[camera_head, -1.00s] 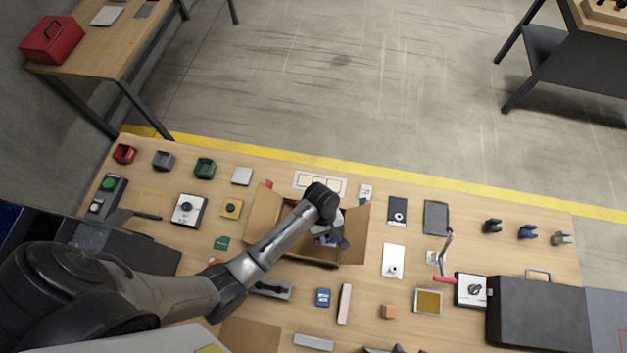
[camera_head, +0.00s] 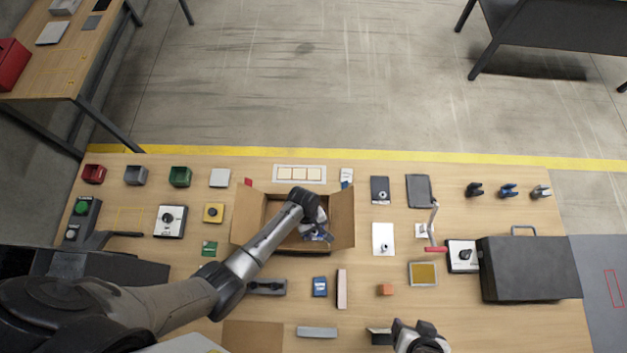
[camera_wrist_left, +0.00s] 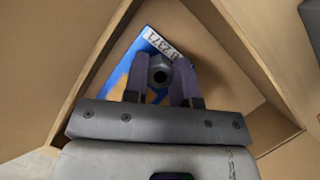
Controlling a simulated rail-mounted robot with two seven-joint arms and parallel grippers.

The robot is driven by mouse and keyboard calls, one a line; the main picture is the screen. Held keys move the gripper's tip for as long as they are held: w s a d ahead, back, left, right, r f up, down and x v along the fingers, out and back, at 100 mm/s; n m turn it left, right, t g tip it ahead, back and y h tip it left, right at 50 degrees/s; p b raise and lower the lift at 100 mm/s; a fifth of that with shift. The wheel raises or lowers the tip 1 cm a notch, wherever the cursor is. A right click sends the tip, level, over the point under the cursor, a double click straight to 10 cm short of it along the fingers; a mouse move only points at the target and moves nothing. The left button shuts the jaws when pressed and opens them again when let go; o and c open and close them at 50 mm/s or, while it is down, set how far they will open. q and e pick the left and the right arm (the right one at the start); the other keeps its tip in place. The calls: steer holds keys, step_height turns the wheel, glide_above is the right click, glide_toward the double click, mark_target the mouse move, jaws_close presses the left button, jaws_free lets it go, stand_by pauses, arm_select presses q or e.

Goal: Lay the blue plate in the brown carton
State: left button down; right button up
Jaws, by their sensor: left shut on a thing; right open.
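The brown carton (camera_head: 342,219) stands open on the table, its side flaps spread. My left gripper (camera_head: 318,234) reaches down into it from the left. The blue plate (camera_head: 316,238) shows partly beneath this gripper. In the left wrist view the blue plate (camera_wrist_left: 119,79) has a white printed label and lies between the carton walls (camera_wrist_left: 92,75). My left gripper (camera_wrist_left: 161,72) is shut on the plate's grey knob. The fingers hide part of the plate, and I cannot tell whether it touches the carton floor. My right gripper (camera_head: 415,334) is open at the bottom edge of the head view.
Small red, grey and green bins (camera_head: 180,176) stand at the back left. Switch boxes (camera_head: 170,221) are left of the carton. A red-handled lever (camera_head: 434,228) and a dark case (camera_head: 528,268) stand right. Small parts lie in front of the carton.

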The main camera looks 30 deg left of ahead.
arm_select(q)
steer(key=shift+f, duration=0.25)
steer(key=c, duration=0.9)
jaws_free()
steer(key=shift+r, duration=0.1)
steer(key=shift+r, duration=0.2)
steer(key=shift+p+v, duration=0.6)
steer(key=shift+v, duration=5.4)
